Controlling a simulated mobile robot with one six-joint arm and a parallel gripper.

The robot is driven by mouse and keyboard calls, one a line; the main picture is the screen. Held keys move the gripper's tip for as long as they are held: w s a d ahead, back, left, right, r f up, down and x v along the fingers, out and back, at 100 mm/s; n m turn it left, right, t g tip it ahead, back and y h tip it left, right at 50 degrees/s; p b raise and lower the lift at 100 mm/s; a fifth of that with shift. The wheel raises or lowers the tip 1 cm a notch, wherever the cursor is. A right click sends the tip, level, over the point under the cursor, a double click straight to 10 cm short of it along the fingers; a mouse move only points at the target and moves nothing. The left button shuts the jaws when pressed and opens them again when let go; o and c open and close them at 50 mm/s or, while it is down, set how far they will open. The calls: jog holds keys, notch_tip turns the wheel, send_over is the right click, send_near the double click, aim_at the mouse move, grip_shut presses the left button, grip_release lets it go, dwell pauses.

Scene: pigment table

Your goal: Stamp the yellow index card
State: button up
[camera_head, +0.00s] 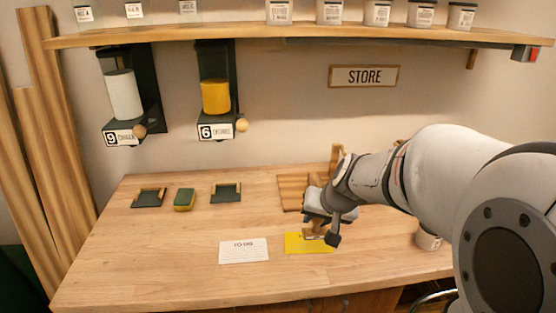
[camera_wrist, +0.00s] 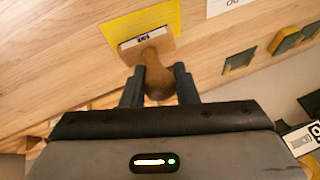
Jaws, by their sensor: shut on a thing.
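The yellow index card (camera_head: 295,243) lies flat on the wooden table, right of a white card. It also shows at the top of the wrist view (camera_wrist: 120,28). My gripper (camera_wrist: 158,85) is shut on the handle of a wooden stamp (camera_wrist: 150,55). The stamp's block overlaps the lower edge of the yellow card in the wrist view. In the head view my gripper (camera_head: 318,228) is over the card and covers part of it and most of the stamp. I cannot tell whether the stamp touches the card.
The white card (camera_head: 243,251) lies left of the yellow one. Two dark trays (camera_head: 149,198) (camera_head: 226,193) and a green-yellow sponge (camera_head: 184,200) sit further left. A wooden board (camera_head: 290,190) is behind my gripper. A pale cup (camera_head: 428,240) stands right, partly behind my arm.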

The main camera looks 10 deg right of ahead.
jog(key=p, duration=0.1)
send_over(308, 242)
jog(key=shift+f+b, duration=2.2)
jog(key=shift+f, duration=1)
jog(key=shift+f+b, duration=0.45)
jog(key=shift+b, duration=0.1)
jog(key=shift+f+b, duration=0.2)
jog(key=shift+b, duration=0.1)
notch_tip(308, 242, up, 7)
jog(key=p, duration=0.5)
jog(key=shift+r, duration=0.15)
jog(key=shift+w, duration=0.15)
dwell(0.7)
